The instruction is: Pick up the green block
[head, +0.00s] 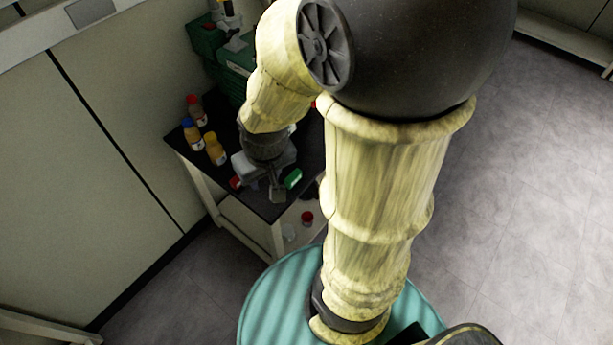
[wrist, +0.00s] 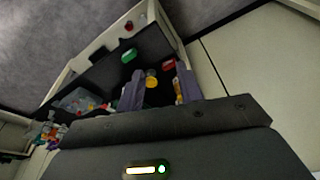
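The green block (head: 293,178) lies on the dark table top near its front right edge, just right of my gripper (head: 277,190) in the head view. In the wrist view the green block (wrist: 129,56) lies beyond the left fingertip, apart from it. My gripper (wrist: 160,76) is open, with its two grey fingers spread and nothing held. It is above the table; its exact height is hard to tell.
A red object (wrist: 169,64) lies beyond the right finger. A yellow-capped bottle (wrist: 151,82) shows between the fingers. Several bottles (head: 214,150) stand at the table's left, with green equipment (head: 207,42) behind. Small items (head: 307,218) sit on the lower shelf.

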